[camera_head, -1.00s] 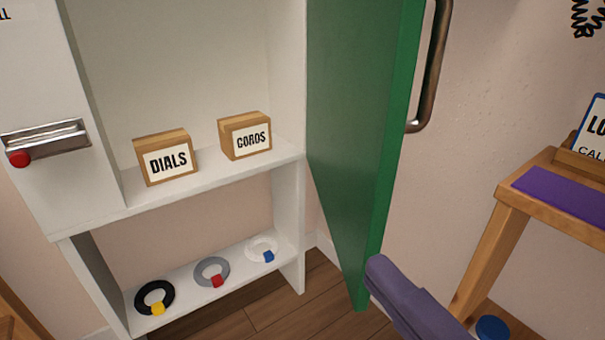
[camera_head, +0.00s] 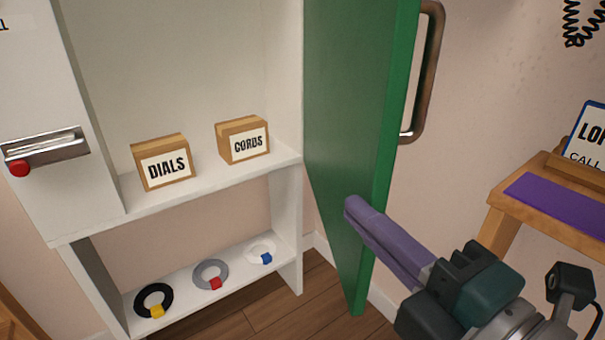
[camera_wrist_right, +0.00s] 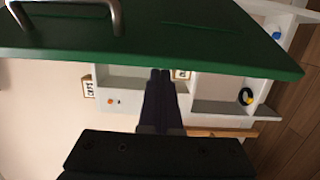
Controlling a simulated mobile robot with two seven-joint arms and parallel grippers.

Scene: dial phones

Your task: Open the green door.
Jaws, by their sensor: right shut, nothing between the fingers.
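The green door (camera_head: 345,130) stands swung open at the right side of the white cabinet, so the shelves show. Its metal handle (camera_head: 427,75) is on the outer face, to the right. My right gripper (camera_head: 352,206) is shut and empty, with its purple fingers overlapping the door's lower free edge in the head view; I cannot tell if they touch. In the right wrist view, the fingers (camera_wrist_right: 160,75) point past the edge of the door (camera_wrist_right: 150,35) toward the cabinet, and the handle (camera_wrist_right: 65,8) is at upper left. My left gripper is not in view.
Boxes marked DIALS (camera_head: 163,165) and CORDS (camera_head: 243,142) stand on the cabinet shelf (camera_head: 205,190). Several rings lie on the lower shelf, including a black one (camera_head: 153,300). A wooden stand with a purple mat (camera_head: 555,205) is at right.

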